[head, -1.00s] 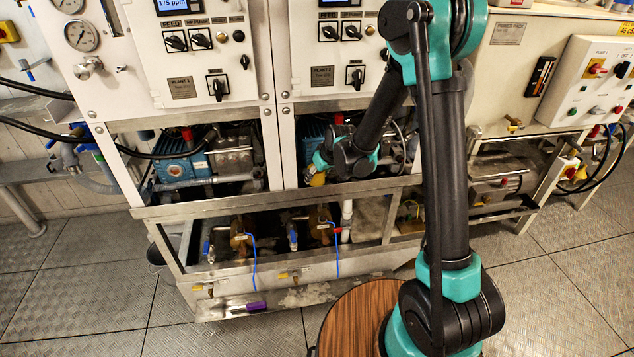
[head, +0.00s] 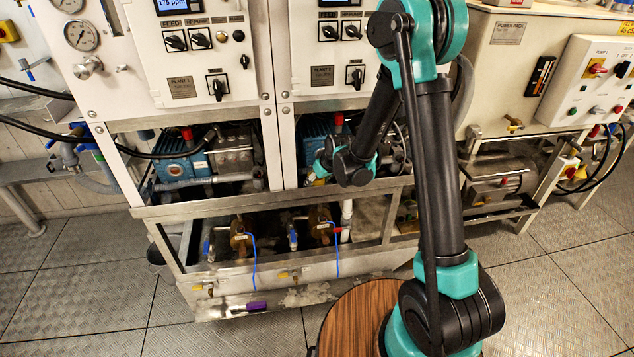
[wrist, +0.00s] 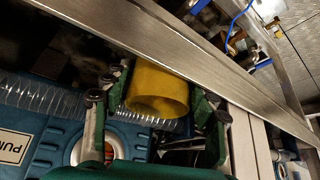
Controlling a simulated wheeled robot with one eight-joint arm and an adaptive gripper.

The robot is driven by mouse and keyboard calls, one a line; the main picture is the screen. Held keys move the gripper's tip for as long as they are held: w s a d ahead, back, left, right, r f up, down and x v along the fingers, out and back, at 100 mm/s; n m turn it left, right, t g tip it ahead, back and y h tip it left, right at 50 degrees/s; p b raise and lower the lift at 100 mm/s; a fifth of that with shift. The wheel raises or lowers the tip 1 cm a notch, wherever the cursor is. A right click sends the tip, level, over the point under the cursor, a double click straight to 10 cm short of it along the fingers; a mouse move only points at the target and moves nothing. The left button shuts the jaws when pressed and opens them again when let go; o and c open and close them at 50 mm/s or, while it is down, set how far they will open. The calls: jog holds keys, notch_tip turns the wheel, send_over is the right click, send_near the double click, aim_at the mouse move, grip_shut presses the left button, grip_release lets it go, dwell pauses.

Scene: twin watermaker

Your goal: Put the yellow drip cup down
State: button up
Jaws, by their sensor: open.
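The yellow drip cup (wrist: 157,84) is in the middle of the wrist view, beside the long metal rail (wrist: 215,62) of the frame. Its round rim faces my camera. My gripper (wrist: 162,98) is open, with one green finger on each side of the cup. A contact between fingers and cup cannot be made out. What bears the cup is hidden. In the head view my gripper (head: 316,170) is at the front of the right pump bay, just above the rail. The cup cannot be clearly made out there.
A blue pump (head: 313,130) stands close behind my gripper; its blue body also fills the lower left of the wrist view (wrist: 60,150). A clear ribbed hose (wrist: 50,98) runs close by the cup. Valves with blue tubes (head: 252,250) sit below the rail.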

jog(key=v, duration=1.2)
jog(key=shift+d+r, duration=0.15)
jog(key=s+d+f+m+h, duration=0.1)
jog(key=s+d+m+h, duration=0.2)
jog(key=s+d, duration=1.9)
jog(key=d+m, duration=0.1)
jog(key=m, duration=0.3)
jog(key=shift+d+f+m+g+h, duration=0.3)
jog(key=shift+f+m, duration=0.1)
jog(key=shift+s, duration=0.1)
